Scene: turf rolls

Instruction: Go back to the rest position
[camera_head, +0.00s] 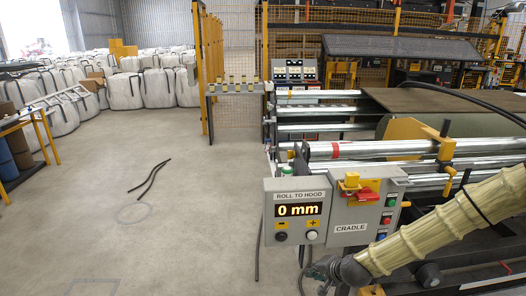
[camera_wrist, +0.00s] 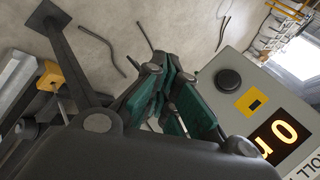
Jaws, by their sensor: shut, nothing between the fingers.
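My gripper (camera_wrist: 172,98) shows in the wrist view with green pads on its dark fingers. It is shut, with nothing held.
Shiny rollers (camera_head: 372,148) and a dark green roll (camera_head: 440,128) lie behind the box. A yellow mesh fence (camera_head: 232,85) and several white bags (camera_head: 124,92) stand further back. Dark strips (camera_head: 150,178) lie on the open concrete floor (camera_head: 110,230) at the left.

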